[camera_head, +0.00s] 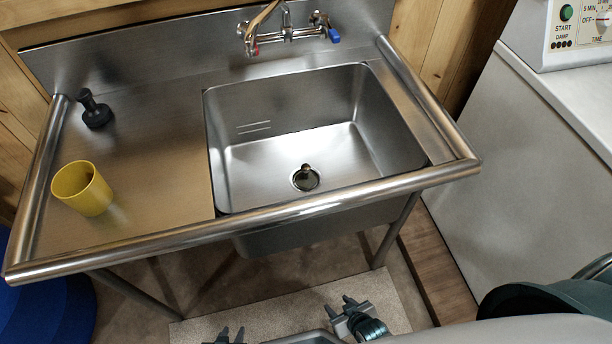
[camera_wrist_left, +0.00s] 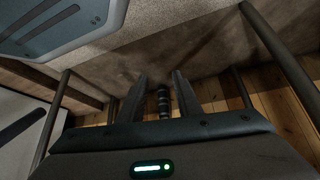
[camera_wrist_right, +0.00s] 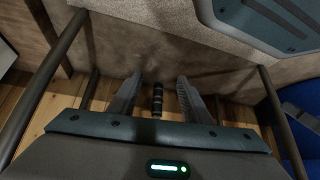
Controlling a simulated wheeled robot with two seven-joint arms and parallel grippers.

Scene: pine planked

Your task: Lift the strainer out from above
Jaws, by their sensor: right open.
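The strainer (camera_head: 306,177) is a small dark round piece with a short upright knob, seated in the drain of the steel sink basin (camera_head: 262,158) in the head view. My left gripper (camera_head: 230,336) is low at the bottom edge of the head view, below the sink's front rail. Its fingers stand apart in the left wrist view (camera_wrist_left: 158,78), with nothing held. My right gripper (camera_head: 348,306) is also low in front of the sink, further right. Its fingers are apart and empty in the right wrist view (camera_wrist_right: 160,78). Both grippers are well away from the strainer.
A yellow cup (camera_head: 83,188) and a dark stopper-like object (camera_head: 94,109) stand on the left drainboard. The faucet (camera_head: 285,32) hangs over the basin's back edge. A raised steel rail (camera_head: 250,220) runs along the front. A white appliance (camera_head: 520,170) stands at right. The basin is otherwise empty.

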